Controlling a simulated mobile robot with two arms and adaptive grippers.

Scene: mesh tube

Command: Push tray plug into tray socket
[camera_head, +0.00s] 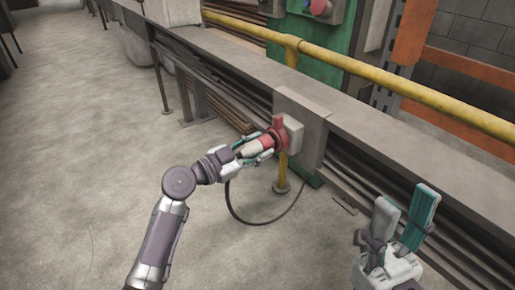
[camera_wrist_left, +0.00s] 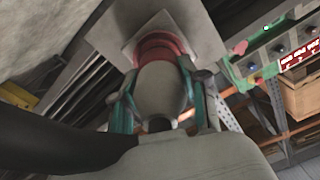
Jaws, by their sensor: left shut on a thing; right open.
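The tray plug (camera_head: 254,147) has a pale body and a red front end, with a black cable looping down toward the floor. My left gripper (camera_head: 262,145) is shut on it, with teal fingers on either side of the pale body, as the left wrist view of the plug (camera_wrist_left: 160,90) also shows. The tray socket (camera_head: 292,133) is a pale box with a red collar, mounted on a grey plate. The plug's red end is lined up with the socket and meets the red collar; how deep it sits I cannot tell. My right gripper (camera_head: 413,220) is open and empty at the lower right.
A long grey cable tray (camera_head: 235,62) runs diagonally, with a yellow rail (camera_head: 400,86) above it and a yellow post below. A green cabinet (camera_head: 310,38) stands behind. The floor on the left is clear.

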